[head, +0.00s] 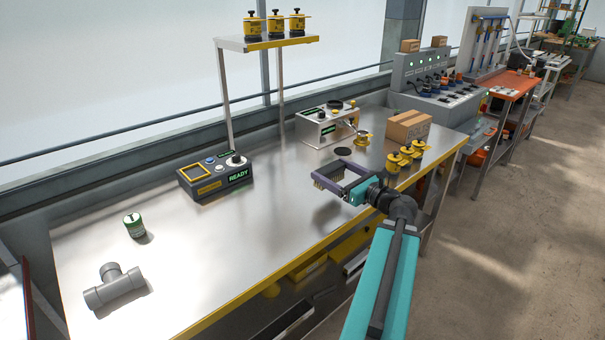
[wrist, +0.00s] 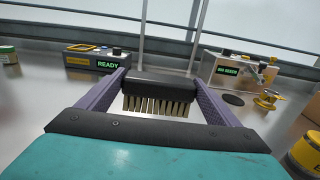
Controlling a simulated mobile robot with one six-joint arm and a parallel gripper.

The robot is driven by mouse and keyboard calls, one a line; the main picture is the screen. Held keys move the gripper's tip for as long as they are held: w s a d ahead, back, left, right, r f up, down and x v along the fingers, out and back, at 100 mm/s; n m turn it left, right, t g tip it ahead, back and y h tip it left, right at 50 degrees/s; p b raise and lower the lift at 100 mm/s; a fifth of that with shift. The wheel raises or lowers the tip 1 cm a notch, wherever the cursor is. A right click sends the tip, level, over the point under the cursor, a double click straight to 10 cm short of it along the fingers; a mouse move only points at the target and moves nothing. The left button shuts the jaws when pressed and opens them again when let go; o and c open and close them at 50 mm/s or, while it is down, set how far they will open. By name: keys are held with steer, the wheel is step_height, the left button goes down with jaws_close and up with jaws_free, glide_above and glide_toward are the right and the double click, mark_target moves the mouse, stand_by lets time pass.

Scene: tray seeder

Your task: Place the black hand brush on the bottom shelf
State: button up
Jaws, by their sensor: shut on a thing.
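My gripper (head: 334,176) is shut on the black hand brush, holding it above the steel bench top near the front edge. In the wrist view the brush (wrist: 160,86) lies crosswise between the two purple fingers, with its tan bristles pointing down. The brush block is level and clear of the bench. The bottom shelf (head: 325,278) is under the bench, dark and partly hidden by the bench top and my arm. Yellow items and a pale tray-like thing show down there.
The bench top (head: 240,235) is clear in the middle. A READY control box (head: 215,175), a bin seeder box (head: 325,127), a grey pipe tee (head: 115,287), a green-lidded jar (head: 134,225), a cardboard box (head: 408,128) and several yellow pieces (head: 405,157) stand on it. Open floor lies right.

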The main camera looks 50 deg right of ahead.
steer(key=w+d, duration=0.2)
steer(key=w, duration=0.2)
steer(key=w+d+f+p, duration=0.1)
steer(key=w+d, duration=0.2)
steer(key=w, duration=0.2)
steer(key=w+d, duration=0.3)
steer(key=w, duration=0.1)
steer(key=shift+w+d+f+p, duration=0.2)
steer(key=shift+w+p, duration=0.2)
stand_by(0.5)
steer(key=shift+f, duration=1.75)
steer(key=shift+f, duration=0.15)
steer(key=o, duration=1)
steer(key=shift+r, duration=0.2)
steer(key=s, duration=0.8)
steer(key=s+a+b, duration=0.1)
steer(key=s, duration=0.3)
